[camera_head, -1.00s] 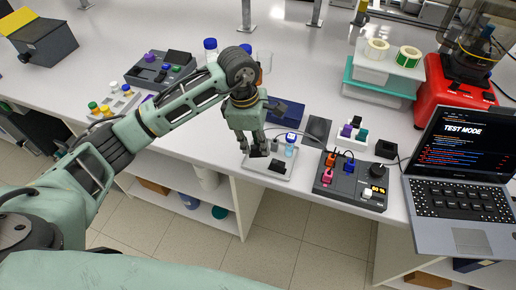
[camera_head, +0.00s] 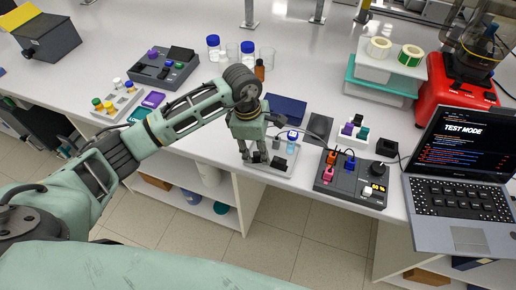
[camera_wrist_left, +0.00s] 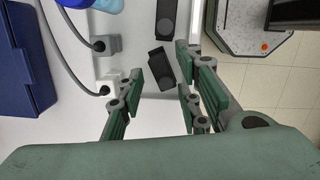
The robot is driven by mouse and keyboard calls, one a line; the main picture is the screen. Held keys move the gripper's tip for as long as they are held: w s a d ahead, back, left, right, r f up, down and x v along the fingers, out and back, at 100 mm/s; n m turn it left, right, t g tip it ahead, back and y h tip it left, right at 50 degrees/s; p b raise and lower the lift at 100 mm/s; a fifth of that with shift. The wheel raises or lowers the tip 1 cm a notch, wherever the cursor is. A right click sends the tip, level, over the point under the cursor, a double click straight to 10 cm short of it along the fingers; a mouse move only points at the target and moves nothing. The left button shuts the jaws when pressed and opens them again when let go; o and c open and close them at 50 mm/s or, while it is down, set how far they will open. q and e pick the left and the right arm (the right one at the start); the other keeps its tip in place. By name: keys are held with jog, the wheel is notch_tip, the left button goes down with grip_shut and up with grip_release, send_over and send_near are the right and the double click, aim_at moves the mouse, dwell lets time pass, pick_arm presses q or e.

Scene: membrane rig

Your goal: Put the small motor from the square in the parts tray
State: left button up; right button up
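My left gripper (camera_head: 256,160) is low over a light grey tray (camera_head: 284,174) near the table's front edge. In the left wrist view its fingers (camera_wrist_left: 157,90) are spread apart. A small dark block (camera_wrist_left: 158,68) lies in the tray, just beyond the fingertips, apparently touching neither finger. A second dark block (camera_wrist_left: 165,18) lies beside it, and shows right of the gripper in the head view (camera_head: 280,163). I cannot tell which block is the small motor. A dark square pad (camera_head: 319,127) behind the tray looks bare. My right gripper is not in view.
A blue box (camera_head: 286,109) stands behind the gripper. Cabled plugs (camera_wrist_left: 104,44) sit close beside the tray. A control box (camera_head: 350,182) and laptop (camera_head: 460,170) stand to the right, bottles (camera_head: 247,52) behind.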

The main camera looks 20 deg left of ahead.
pick_arm(q)
jog(key=shift+r, duration=0.1)
jog(key=shift+r+p, duration=0.2)
jog(key=shift+p, duration=0.1)
notch_tip(320, 180, up, 12)
jog(key=a+b, duration=0.1)
jog(key=b, duration=0.3)
jog(key=shift+s+a+f+b, duration=0.2)
jog(key=shift+a+b, duration=0.1)
jog(key=shift+a, duration=0.05)
